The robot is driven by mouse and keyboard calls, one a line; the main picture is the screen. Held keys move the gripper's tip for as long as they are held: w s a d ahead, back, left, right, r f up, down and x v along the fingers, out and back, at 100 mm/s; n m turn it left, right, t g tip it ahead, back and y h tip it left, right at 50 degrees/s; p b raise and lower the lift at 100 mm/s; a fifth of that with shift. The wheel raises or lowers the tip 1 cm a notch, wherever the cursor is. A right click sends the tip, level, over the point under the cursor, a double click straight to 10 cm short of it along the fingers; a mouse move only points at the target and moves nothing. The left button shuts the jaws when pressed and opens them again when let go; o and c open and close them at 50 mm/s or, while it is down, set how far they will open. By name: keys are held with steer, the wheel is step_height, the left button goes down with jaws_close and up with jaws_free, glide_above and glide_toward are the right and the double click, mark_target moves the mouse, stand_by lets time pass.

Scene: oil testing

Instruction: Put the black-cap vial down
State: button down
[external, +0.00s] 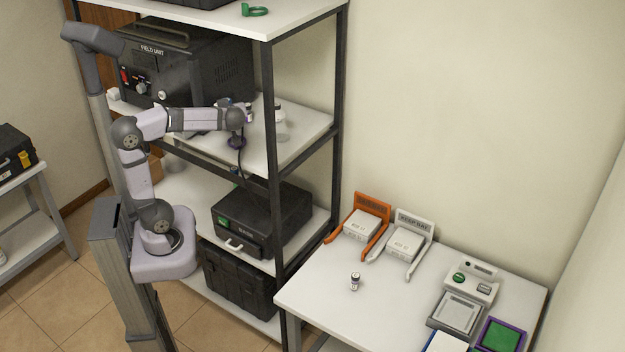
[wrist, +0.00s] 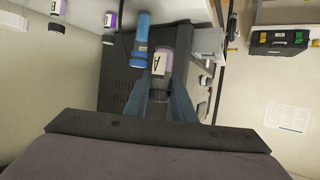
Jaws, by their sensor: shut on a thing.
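My gripper (wrist: 162,88) is shut on a small vial (wrist: 161,62) with a white label marked "A". The vial's dark cap end sits between the two fingers in the wrist view. In the external view my gripper (external: 246,112) is above the middle shelf (external: 300,140) of the rack, at its right part. The held vial is too small there to make out clearly, and its gap to the shelf cannot be told. Another small dark-capped vial (external: 355,281) stands upright on the white table (external: 320,300).
A pale bottle (external: 281,124) stands on the shelf right of my gripper. The black field unit (external: 190,65) fills the shelf's left. A rack post (external: 270,120) stands close in front. The wrist view shows a blue bottle (wrist: 138,45) beside the vial. The table bears orange and white holders (external: 362,225).

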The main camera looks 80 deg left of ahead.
steer(key=w+a+m+t+p, duration=0.3)
steer(key=w+a, duration=0.7)
steer(key=a, duration=0.4)
steer(key=w+a+m+t+p, duration=0.3)
steer(key=w+a+t+p, duration=0.2)
steer(key=w+a, duration=0.6)
steer(key=a+p, duration=0.1)
steer(key=a, duration=0.2)
steer(key=shift+m+h, duration=0.4)
steer(key=shift+a, duration=0.1)
steer(key=shift+f+b, duration=1.3)
steer(key=shift+f, duration=3.65)
